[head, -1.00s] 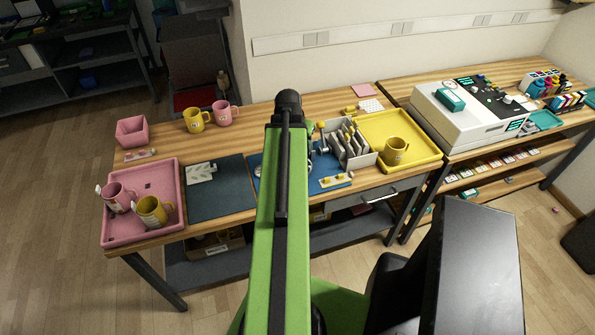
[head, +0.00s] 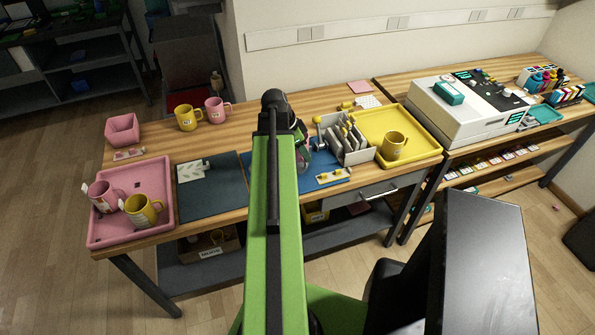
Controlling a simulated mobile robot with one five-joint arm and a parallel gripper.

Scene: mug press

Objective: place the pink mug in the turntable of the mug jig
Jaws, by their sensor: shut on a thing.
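My green arm crosses the middle of the head view and hides much of the work spot. My gripper (head: 300,140), dark and partly hidden behind the arm, is over the blue mat (head: 340,182). It is shut on a pink mug (head: 304,158), of which only a small part shows. The mug jig is mostly hidden behind my arm and gripper; a grey part with a yellow knob (head: 318,120) shows to the right. I cannot see the turntable, or tell whether the mug touches it.
A pink tray (head: 164,226) at left holds a pink and a yellow mug. Another pink mug (head: 217,110) and a yellow mug (head: 188,117) stand at the back. A grey rack (head: 358,156) and a yellow tray (head: 425,150) with a yellow mug are on the right. A dark mat (head: 210,195) is mostly clear.

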